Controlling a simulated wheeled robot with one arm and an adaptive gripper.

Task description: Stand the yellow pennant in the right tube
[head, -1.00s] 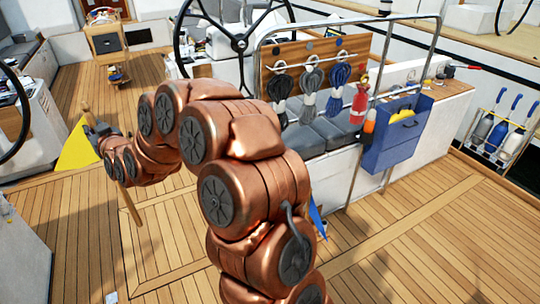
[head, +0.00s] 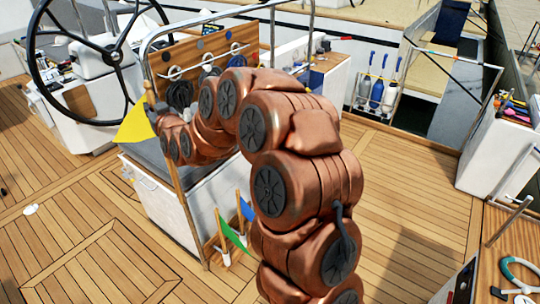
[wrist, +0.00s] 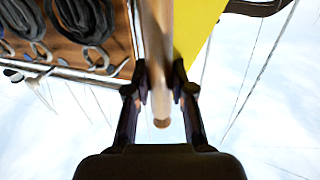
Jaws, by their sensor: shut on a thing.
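The yellow pennant (head: 137,125) is upright on a long wooden pole, left of my arm in the head view. My gripper (wrist: 160,88) is shut on the pole (wrist: 158,45), with yellow cloth beside it in the wrist view. In the head view my gripper (head: 160,108) is small and partly hidden by the arm. The pole's lower end hangs near the bench's front. A green pennant (head: 233,235) and a blue pennant (head: 246,209) stand on short sticks right of it. A white tube-like foot (head: 226,259) shows under the green one; the right tube cannot be made out.
A white bench (head: 205,200) with a metal rail and a rope board (head: 200,48) stands behind the pole. A steering wheel (head: 105,50) is at the upper left. Open teak deck (head: 60,215) lies at the left front.

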